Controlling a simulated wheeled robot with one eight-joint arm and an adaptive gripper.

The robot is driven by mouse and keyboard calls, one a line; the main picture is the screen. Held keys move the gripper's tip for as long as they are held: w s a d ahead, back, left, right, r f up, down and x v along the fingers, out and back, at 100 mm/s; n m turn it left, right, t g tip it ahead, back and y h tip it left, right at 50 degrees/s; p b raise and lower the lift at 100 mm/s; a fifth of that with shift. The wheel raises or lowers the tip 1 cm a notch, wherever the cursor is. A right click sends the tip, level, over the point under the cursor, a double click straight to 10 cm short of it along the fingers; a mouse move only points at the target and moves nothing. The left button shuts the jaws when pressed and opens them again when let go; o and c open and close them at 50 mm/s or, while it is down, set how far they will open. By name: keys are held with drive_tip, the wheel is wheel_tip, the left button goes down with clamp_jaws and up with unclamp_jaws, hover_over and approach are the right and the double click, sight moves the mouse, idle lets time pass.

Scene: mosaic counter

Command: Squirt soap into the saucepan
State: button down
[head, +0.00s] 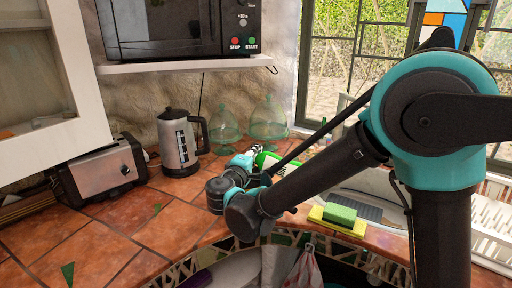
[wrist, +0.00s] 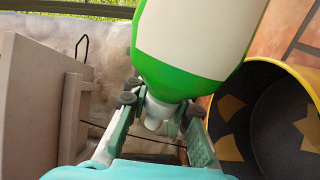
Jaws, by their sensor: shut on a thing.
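A soap bottle (wrist: 195,35), white with green at its narrow end, fills the top of the wrist view. My gripper (wrist: 160,105) is shut on it near its pale nozzle, which points down the picture. In the head view my gripper (head: 258,152) is small and partly hidden by my arm, with a bit of the green and white bottle (head: 266,162) beside it. A round dark vessel with a yellow rim (wrist: 270,115) stands at the right of the wrist view, close to the bottle; I cannot tell if it is the saucepan. No saucepan is clear in the head view.
A kettle (head: 178,145), toaster (head: 104,171) and glass domes (head: 268,118) stand on the tiled counter. A microwave (head: 178,28) is on a shelf above. A green sponge (head: 341,214) lies at the front edge, by a dish rack (head: 492,215). The front-left counter is mostly clear.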

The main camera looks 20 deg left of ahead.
drive_tip(key=n, duration=0.7)
drive_tip(key=shift+a+n, duration=0.15)
drive_tip(key=shift+n, duration=0.25)
